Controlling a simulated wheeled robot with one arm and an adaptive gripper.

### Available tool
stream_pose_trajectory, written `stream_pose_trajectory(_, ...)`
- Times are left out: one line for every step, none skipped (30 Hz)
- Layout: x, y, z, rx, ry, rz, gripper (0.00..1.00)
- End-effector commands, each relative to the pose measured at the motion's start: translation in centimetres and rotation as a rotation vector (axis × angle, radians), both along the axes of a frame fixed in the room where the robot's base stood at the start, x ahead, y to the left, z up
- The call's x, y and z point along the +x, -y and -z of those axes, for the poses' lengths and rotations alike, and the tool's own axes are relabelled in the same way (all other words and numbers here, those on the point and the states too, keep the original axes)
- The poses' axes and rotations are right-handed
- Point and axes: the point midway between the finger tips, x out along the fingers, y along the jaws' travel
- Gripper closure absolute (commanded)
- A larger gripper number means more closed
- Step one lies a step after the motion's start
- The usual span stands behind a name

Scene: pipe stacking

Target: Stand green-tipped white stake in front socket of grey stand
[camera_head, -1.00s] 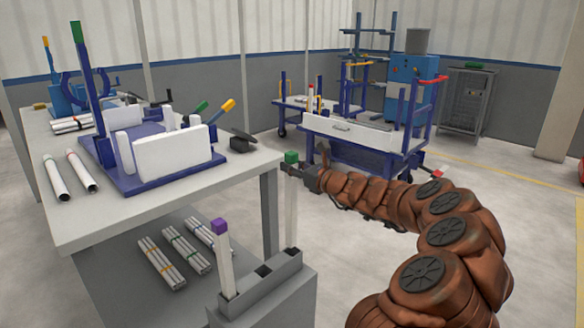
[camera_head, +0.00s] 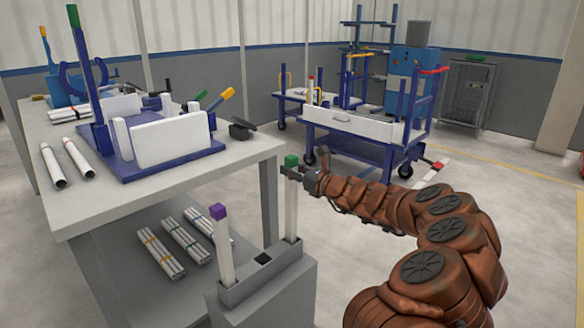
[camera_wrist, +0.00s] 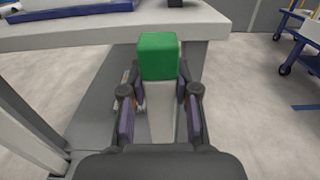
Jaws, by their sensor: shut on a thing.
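The white stake (camera_head: 291,210) has a green tip (camera_head: 291,160) and stands upright. My gripper (camera_head: 293,173) is shut on it just below the tip. In the wrist view, the green tip (camera_wrist: 158,56) rises above my fingers (camera_wrist: 160,100), which lie on both sides of the white shaft. The grey stand (camera_head: 265,300) is below. The stake's lower end meets the socket at the stand's far right end in the head view; how deep it sits I cannot tell. A purple-tipped stake (camera_head: 222,245) stands in the left socket. The middle socket (camera_head: 263,258) is empty.
A workbench (camera_head: 180,185) with a blue fixture stands left of the stand, its leg close behind the stake. Bundled pipes (camera_head: 185,240) lie on its lower shelf. A blue cart (camera_head: 355,145) stands beyond my arm. Open floor lies to the right.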

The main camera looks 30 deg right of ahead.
Motion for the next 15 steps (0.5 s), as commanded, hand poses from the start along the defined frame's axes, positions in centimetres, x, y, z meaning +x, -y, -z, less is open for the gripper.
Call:
stream_pose_trajectory(0.0,0.0,0.3,0.001,0.001,0.0,1.0)
stream_pose_trajectory(0.0,0.0,0.5,0.001,0.001,0.0,1.0)
stream_pose_trajectory(0.0,0.0,0.7,0.002,0.001,0.0,1.0)
stream_pose_trajectory(0.0,0.0,0.9,0.002,0.001,0.0,1.0)
stream_pose_trajectory(0.0,0.0,1.1,0.002,0.001,0.0,1.0)
stream_pose_trajectory(0.0,0.0,1.3,0.002,0.001,0.0,1.0)
stream_pose_trajectory(0.0,0.0,1.5,0.002,0.001,0.0,1.0)
stream_pose_trajectory(0.0,0.0,1.6,0.002,0.001,0.0,1.0)
stream_pose_trajectory(0.0,0.0,1.8,0.002,0.001,-0.001,1.0)
stream_pose_trajectory(0.0,0.0,2.0,0.001,0.001,-0.001,1.0)
stream_pose_trajectory(0.0,0.0,2.2,0.001,0.001,-0.001,1.0)
stream_pose_trajectory(0.0,-0.1,2.4,0.0,0.001,-0.001,1.0)
stream_pose_trajectory(0.0,-0.1,2.5,0.0,0.001,-0.001,1.0)
stream_pose_trajectory(0.0,-0.1,2.6,0.0,0.001,-0.001,1.0)
stream_pose_trajectory(0.0,-0.1,2.8,0.0,0.001,-0.001,1.0)
